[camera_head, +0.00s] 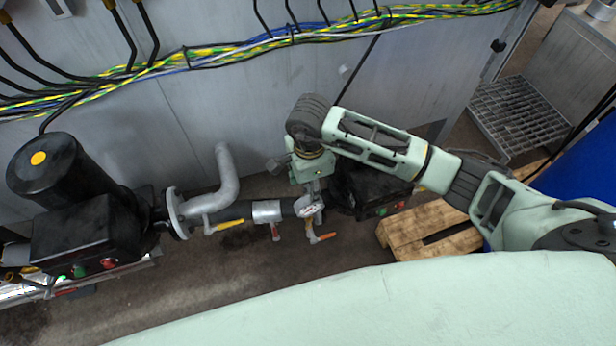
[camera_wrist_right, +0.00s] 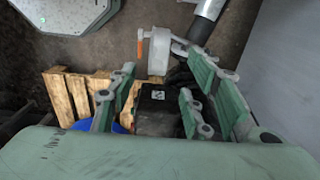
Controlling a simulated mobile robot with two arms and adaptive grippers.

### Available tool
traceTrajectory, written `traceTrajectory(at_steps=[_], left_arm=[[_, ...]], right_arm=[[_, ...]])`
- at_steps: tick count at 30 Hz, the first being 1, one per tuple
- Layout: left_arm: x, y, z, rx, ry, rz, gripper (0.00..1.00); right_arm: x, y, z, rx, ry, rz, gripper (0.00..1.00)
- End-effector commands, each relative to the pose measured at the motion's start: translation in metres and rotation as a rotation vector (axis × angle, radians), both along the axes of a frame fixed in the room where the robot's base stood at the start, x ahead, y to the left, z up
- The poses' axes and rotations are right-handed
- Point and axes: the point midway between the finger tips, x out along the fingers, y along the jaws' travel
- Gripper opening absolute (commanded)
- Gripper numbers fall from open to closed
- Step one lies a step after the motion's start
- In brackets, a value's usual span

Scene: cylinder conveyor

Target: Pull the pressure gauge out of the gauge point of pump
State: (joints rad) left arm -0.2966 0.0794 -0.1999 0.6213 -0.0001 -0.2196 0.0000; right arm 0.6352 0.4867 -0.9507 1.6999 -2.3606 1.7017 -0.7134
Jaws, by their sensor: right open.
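The pressure gauge (camera_head: 307,206) shows as a small pale round dial at the right end of the pump's pipe, close to an orange valve handle (camera_head: 321,238). In the right wrist view what looks like the gauge (camera_wrist_right: 157,52) is a pale grey round body beyond the fingers, beside an orange handle. My right gripper (camera_head: 313,186) is just above the gauge in the head view, pointing down. In its wrist view the right gripper (camera_wrist_right: 157,86) has its fingers wide apart with nothing held between them. Where the gauge joins the pipe is hidden. My left gripper is not in view.
A black pump motor (camera_head: 75,225) stands at the left with a grey pipe (camera_head: 225,178). A black box (camera_head: 372,190) sits under my right arm. A wooden pallet (camera_head: 425,228) and blue drum (camera_head: 572,180) are at the right. Grey cabinets (camera_head: 250,120) stand behind.

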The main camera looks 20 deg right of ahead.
Motion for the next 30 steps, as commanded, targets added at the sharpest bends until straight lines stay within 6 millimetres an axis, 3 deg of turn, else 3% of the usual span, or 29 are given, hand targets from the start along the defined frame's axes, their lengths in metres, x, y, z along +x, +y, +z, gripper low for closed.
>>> traceTrajectory(at_steps=[15, 26, 30], left_arm=[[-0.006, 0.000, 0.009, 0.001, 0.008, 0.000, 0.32], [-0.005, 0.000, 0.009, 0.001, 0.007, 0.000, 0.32], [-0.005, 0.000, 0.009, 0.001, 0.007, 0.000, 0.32]], right_arm=[[-0.002, 0.001, -0.069, 0.003, 0.005, -0.003, 0.45], [-0.001, 0.001, -0.076, 0.004, 0.003, -0.002, 0.45], [-0.001, 0.001, -0.076, 0.004, 0.003, -0.002, 0.36]])
